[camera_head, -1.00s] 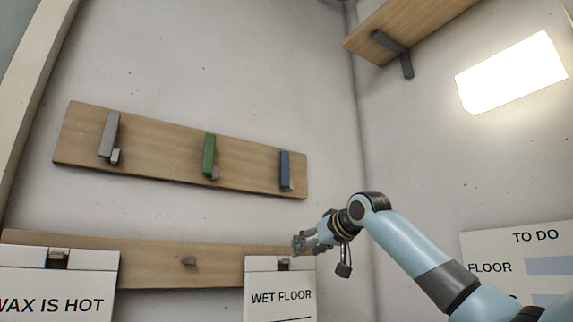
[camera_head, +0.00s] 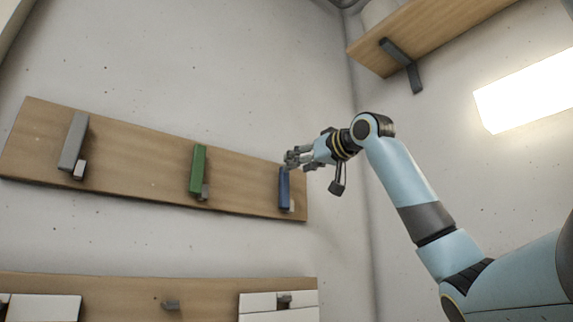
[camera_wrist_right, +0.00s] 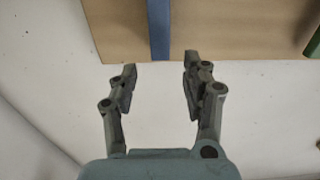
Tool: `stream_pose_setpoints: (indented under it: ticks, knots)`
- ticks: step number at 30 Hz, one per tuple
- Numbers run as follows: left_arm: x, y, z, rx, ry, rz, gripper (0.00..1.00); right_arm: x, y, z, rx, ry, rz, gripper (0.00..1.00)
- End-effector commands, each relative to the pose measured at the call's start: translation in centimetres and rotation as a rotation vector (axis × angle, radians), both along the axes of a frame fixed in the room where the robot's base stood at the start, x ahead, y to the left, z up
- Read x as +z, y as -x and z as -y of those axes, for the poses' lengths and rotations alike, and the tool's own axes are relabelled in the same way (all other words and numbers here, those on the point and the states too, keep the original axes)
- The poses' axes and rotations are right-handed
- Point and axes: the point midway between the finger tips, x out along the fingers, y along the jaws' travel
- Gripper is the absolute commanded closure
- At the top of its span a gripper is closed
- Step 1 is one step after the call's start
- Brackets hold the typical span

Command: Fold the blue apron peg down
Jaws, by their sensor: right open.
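The blue apron peg (camera_head: 284,190) stands upright, folded up against the wooden board at its right end. In the right wrist view the blue peg (camera_wrist_right: 159,28) is a vertical bar at the top, in line with the gap between my fingers. My right gripper (camera_head: 290,160) is open at the peg's upper end. In the right wrist view its fingertips (camera_wrist_right: 160,62) are spread, with nothing between them. I cannot tell from the head view whether a finger touches the peg. My left gripper is not in view.
A green peg (camera_head: 198,170) and a grey peg (camera_head: 73,140) share the upper board (camera_head: 130,155). A lower board (camera_head: 120,288) carries small hooks and white signs. A wooden shelf (camera_head: 430,40) is at upper right, and a bright lamp panel (camera_head: 530,90) is on the right wall.

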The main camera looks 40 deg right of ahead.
Motion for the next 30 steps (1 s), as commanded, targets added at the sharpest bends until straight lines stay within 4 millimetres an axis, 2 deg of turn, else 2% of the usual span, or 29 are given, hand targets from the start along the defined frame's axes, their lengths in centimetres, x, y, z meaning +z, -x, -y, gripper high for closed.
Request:
stream_pose_setpoints:
  ticks: [1, 4, 9, 14, 20, 30]
  knots:
    - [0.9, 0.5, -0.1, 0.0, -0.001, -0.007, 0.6, 0.3, -1.1, 0.0, 0.004, -0.005, -0.003, 0.52]
    - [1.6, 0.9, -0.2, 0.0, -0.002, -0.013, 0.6, 0.2, -2.9, 0.2, 0.002, -0.003, -0.004, 0.52]
    - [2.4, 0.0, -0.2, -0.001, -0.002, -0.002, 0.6, 0.1, -4.8, 0.5, 0.001, -0.002, -0.002, 0.52]
    - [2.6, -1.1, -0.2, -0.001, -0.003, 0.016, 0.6, 0.0, -5.4, 0.6, 0.0, 0.001, -0.002, 0.52]
    - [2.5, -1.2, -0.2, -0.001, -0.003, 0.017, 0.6, -0.1, -5.4, 0.6, -0.001, 0.001, -0.002, 0.52]
    - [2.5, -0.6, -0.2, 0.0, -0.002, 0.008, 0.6, -0.1, -5.3, 0.6, 0.0, 0.0, -0.002, 0.96]
